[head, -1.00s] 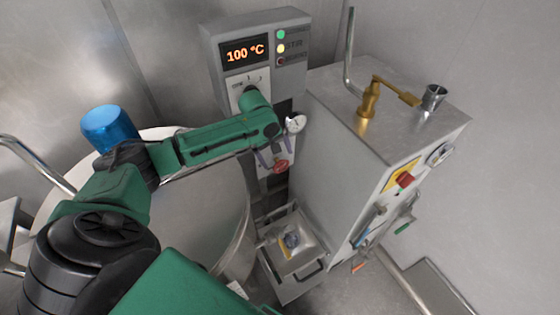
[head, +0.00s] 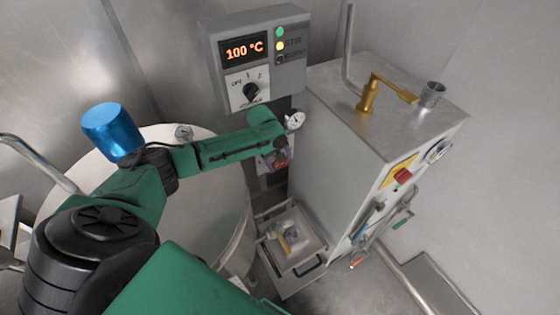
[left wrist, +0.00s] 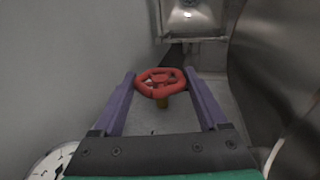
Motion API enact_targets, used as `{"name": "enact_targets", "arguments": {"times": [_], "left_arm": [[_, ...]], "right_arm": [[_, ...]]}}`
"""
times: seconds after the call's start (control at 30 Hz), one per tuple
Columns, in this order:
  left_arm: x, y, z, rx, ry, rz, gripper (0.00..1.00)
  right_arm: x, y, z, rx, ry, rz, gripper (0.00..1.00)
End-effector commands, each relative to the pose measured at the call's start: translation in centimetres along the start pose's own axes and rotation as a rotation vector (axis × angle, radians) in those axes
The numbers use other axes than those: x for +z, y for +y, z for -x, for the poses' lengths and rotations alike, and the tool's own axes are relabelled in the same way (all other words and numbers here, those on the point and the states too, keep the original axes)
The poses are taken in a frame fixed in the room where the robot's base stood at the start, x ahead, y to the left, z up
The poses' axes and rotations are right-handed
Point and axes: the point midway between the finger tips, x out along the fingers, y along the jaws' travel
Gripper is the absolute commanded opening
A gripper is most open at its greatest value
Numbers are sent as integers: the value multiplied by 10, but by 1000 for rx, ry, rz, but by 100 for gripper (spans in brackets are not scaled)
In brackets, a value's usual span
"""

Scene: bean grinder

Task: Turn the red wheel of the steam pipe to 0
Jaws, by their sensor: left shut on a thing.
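The red wheel (head: 279,161) of the steam pipe is partly hidden by my left arm in the head view. In the left wrist view the red wheel (left wrist: 160,82) is a spoked ring on a short brass-coloured stem. My left gripper (left wrist: 159,74) has its two purple fingers on opposite sides of the rim and is shut on it. In the head view my left gripper (head: 275,157) is small and dark, below the green wrist. I cannot read any 0 mark. My right gripper is not in view.
A control box (head: 262,55) reads 100 °C and has a black knob (head: 251,91). A white gauge (head: 294,121) sits beside my wrist. A metal cabinet (head: 385,120) stands to the right, and a round vessel (head: 215,215) stands under my arm. A tray (head: 291,240) is below.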

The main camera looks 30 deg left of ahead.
Motion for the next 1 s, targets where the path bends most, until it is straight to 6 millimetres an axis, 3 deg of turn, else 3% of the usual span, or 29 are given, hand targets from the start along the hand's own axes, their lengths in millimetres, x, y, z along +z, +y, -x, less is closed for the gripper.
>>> {"name": "enact_targets", "arguments": {"times": [0.47, 1.0], "left_arm": [[2, 4, -3, -250, -5, 3, 20], [1, 6, -9, -572, -1, 0, 20]], "right_arm": [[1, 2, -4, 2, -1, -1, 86], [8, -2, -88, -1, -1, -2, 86]]}}
